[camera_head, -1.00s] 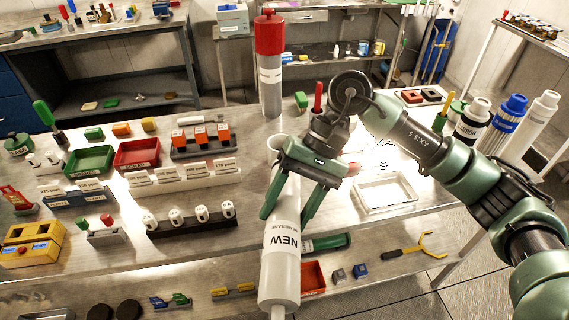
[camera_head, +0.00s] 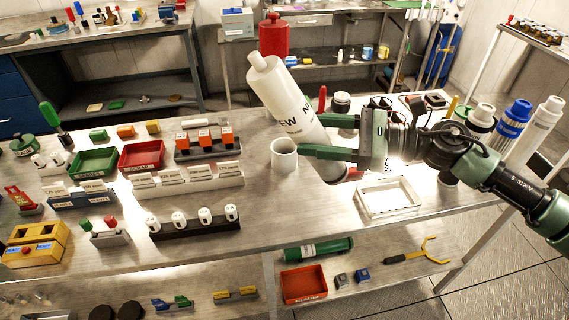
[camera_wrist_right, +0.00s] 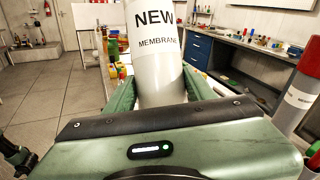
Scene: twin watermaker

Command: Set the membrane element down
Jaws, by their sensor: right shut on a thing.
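The membrane element (camera_head: 282,95) is a white cylinder with a narrow end stub, labelled NEW. In the head view it is tilted, its stub end up and to the left, its other end down by my right gripper. My right gripper (camera_head: 335,152) is shut on it, with the fingers reaching in from the right. In the right wrist view the element (camera_wrist_right: 155,50) stands between both fingers, its label reading NEW MEMBRANE. A short white open cup (camera_head: 284,158) stands on the table just left of the gripper.
A white tray (camera_head: 388,197) lies right of the gripper. Green (camera_head: 92,163) and red (camera_head: 139,157) trays and several racks fill the left. Bottles (camera_head: 515,122) stand at the right. The table's front middle is bare.

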